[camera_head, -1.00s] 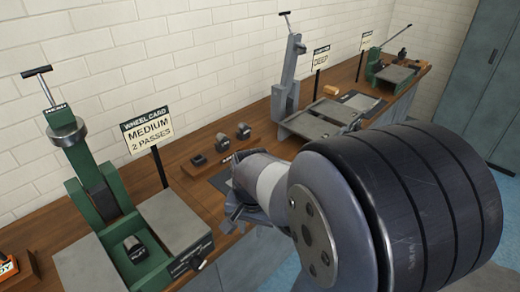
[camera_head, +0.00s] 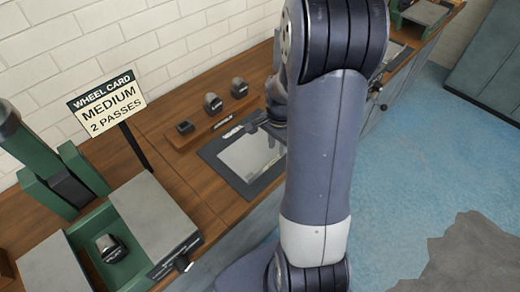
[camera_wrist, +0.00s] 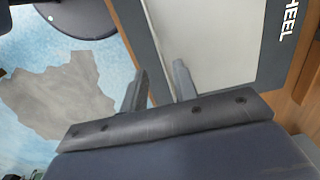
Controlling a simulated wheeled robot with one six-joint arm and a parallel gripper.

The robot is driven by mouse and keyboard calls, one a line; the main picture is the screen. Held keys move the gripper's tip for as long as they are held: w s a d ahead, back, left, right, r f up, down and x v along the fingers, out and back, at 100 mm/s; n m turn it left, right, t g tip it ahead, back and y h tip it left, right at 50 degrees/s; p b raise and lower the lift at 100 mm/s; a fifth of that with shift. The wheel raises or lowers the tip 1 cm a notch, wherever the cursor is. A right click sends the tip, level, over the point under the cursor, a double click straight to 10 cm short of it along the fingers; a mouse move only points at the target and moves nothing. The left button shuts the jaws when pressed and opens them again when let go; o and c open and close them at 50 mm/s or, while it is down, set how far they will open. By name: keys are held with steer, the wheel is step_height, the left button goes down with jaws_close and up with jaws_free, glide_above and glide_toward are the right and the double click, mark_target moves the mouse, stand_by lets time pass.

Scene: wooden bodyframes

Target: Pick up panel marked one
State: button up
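A plain silver-grey panel (camera_head: 250,158) lies flat on a dark-framed mat (camera_head: 222,168) on the wooden bench, partly hidden by my arm. I see no number on it. In the wrist view the panel (camera_wrist: 205,40) fills the upper middle, inside the mat's dark border (camera_wrist: 272,45), which is lettered "WHEEL". In the head view my gripper is mostly hidden behind my arm.
Several small dark dies (camera_head: 213,103) stand on a wooden rack behind the mat. A green machine (camera_head: 130,235) and a "MEDIUM 2 PASSES" sign (camera_head: 107,103) stand at left. Blue floor with a grey patch (camera_head: 475,255) is free at right; a grey cabinet (camera_head: 490,75) stands beyond.

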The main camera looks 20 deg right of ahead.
steer(key=shift+s+a+f, duration=0.1)
steer(key=shift+a+f, duration=0.1)
steer(key=shift+f, duration=0.4)
steer(key=shift+a+f+p, duration=0.15)
steer(key=shift+f+p, duration=0.05)
steer(key=shift+f, duration=0.9)
steer(key=shift+a+f+p, duration=0.1)
steer(key=shift+f+p, duration=0.05)
steer(key=shift+f, duration=0.9)
jaws_close()
